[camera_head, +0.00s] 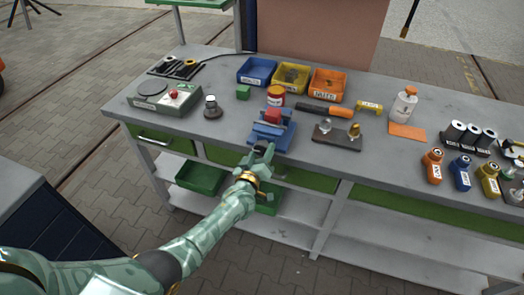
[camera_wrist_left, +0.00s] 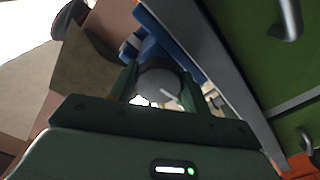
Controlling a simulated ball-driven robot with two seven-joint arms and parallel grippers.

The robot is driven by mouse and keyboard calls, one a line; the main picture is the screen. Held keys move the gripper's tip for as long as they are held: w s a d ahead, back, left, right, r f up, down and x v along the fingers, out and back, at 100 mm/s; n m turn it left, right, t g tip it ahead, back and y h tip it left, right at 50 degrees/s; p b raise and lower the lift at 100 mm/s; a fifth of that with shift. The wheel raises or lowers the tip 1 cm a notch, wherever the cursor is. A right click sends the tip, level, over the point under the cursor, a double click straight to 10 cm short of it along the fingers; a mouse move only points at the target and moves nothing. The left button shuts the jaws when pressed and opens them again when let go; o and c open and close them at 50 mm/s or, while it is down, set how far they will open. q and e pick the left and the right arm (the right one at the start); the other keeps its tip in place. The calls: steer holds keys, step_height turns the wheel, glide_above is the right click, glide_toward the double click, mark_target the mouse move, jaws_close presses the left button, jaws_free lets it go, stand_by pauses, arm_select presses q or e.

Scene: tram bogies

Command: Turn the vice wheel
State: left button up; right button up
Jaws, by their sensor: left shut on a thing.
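The blue vice (camera_head: 268,134) stands at the front edge of the workbench, with a red block (camera_head: 272,116) at its jaws. My left gripper (camera_head: 258,154) reaches the front of the vice from below. In the left wrist view, the round grey vice wheel (camera_wrist_left: 160,82) sits between the two fingers of my left gripper (camera_wrist_left: 158,88), which is shut on it. In the head view the gripper mostly hides the wheel. The blue vice body (camera_wrist_left: 160,38) shows just beyond it. My right gripper is not in view.
Blue, yellow and orange bins (camera_head: 328,82) stand behind the vice. A red-lidded jar (camera_head: 276,97) and an orange-handled tool (camera_head: 325,110) are close by. Green drawers (camera_head: 305,178) lie below the bench front.

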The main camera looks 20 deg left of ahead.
arm_select(q)
steer(key=shift+f+m, duration=0.15)
steer(key=shift+m, duration=1.45)
steer(key=shift+s, duration=0.1)
steer(key=o, duration=1)
steer(key=s+p, duration=0.1)
steer(key=s, duration=0.4)
steer(key=s+p, duration=0.1)
steer(key=s, duration=0.4)
steer(key=s+p, duration=0.2)
steer(key=s, duration=0.4)
steer(key=shift+s+a, duration=0.1)
steer(key=shift+a, duration=0.2)
